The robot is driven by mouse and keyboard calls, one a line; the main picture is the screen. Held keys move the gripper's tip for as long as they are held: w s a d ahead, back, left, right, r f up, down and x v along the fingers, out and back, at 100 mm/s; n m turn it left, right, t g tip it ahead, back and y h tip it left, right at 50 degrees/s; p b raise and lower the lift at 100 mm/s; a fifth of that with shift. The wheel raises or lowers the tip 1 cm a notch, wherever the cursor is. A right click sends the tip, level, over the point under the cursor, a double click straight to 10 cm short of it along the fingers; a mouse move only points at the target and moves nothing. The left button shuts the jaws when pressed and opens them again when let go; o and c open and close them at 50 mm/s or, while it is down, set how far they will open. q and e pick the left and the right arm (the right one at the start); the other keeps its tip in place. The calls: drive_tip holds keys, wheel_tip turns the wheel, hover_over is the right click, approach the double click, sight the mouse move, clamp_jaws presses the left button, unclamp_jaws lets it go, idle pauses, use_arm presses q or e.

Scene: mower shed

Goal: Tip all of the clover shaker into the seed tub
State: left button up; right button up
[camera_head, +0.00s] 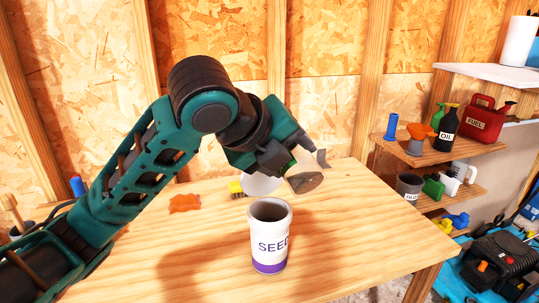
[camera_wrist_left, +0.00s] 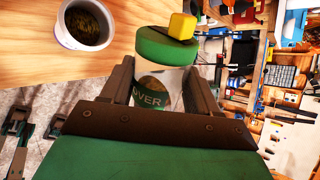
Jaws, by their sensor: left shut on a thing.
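The seed tub (camera_head: 268,240) is a white cup with a purple base band, standing upright on the bench. In the left wrist view the tub (camera_wrist_left: 84,25) is open with dark brown bits inside. In the left wrist view the shaker (camera_wrist_left: 160,85) shows a green cap, a green label ending "OVER" and brownish contents. The fingers hide part of it. I see no stream falling. My right gripper is out of view.
Shelves at the right hold a red fuel can (camera_head: 482,120) and a dark oil bottle (camera_head: 447,130). The bench right of the tub is clear.

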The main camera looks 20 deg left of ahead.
use_arm(q)
drive_tip(key=shift+w+r+n+g+h, duration=0.1)
drive_tip(key=shift+r+n+g+h, duration=0.2)
drive_tip(key=shift+g, duration=0.1)
drive_tip(key=shift+w+a+r+n+g+h, duration=0.3)
drive_tip(key=shift+w+a+r+n+g, duration=0.1)
drive_tip(key=shift+w+a, duration=0.3)
drive_tip(key=shift+r+p, duration=0.25)
drive_tip(key=shift+p, duration=0.3)
drive_tip(key=shift+w+a+r+n+g+h+p, duration=0.3)
drive_tip(key=shift+n+g+h+p, duration=0.35)
drive_tip(key=shift+p, duration=1.25)
drive_tip(key=shift+g+h, duration=0.25)
drive_tip(key=shift+g, duration=0.1)
drive_tip(key=shift+w+a+r, duration=0.1)
drive_tip(key=shift+a+r, duration=0.05)
drive_tip(key=shift+w+a+r+n+g+h, duration=0.15)
drive_tip(key=shift+n+g+h, duration=0.1)
drive_tip(key=shift+g+h, duration=0.15)
drive_tip(key=shift+r, duration=0.1)
drive_tip(key=shift+w+a+r+n+g+h, duration=0.2)
drive_tip(key=shift+w+a+n+g+h, duration=0.15)
drive_tip(key=shift+n+g+h, duration=0.3)
drive_tip(key=shift+w+a+r+n+g+h, duration=0.2)
drive_tip(key=shift+w+a+n+g+h, duration=0.2)
drive_tip(key=shift+h, duration=0.35)
